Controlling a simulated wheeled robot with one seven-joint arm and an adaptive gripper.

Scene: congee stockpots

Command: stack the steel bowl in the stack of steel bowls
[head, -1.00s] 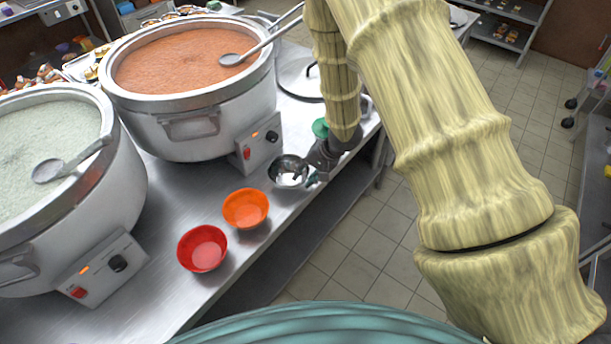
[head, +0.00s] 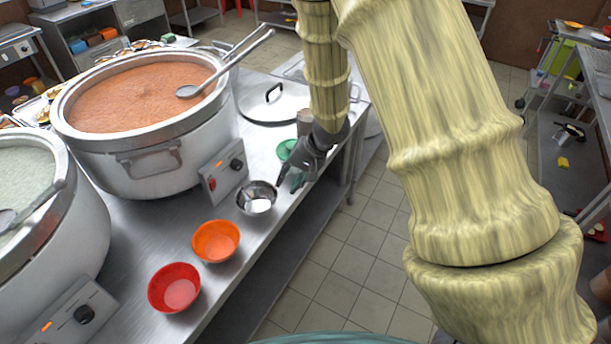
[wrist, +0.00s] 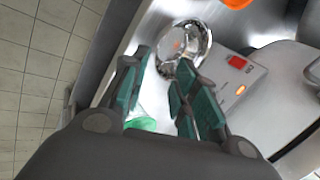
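A shiny steel bowl (head: 257,199) stands on the steel counter, between the orange bowl and my gripper. It also shows in the wrist view (wrist: 188,36), just beyond my fingertips. My gripper (head: 284,180) is low over the counter at the bowl's right side. In the wrist view my gripper (wrist: 163,62) has its green-padded fingers apart with nothing between them. One finger overlaps the bowl's edge in the picture; I cannot tell if it touches. I cannot make out a separate stack of steel bowls, nor whether this bowl is one or several nested.
An orange bowl (head: 216,241) and a red bowl (head: 174,287) stand along the counter's front edge. A green bowl (head: 287,149) is partly hidden behind my gripper. A large pot of orange congee (head: 150,150) stands close behind. A lid (head: 272,100) lies at the back.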

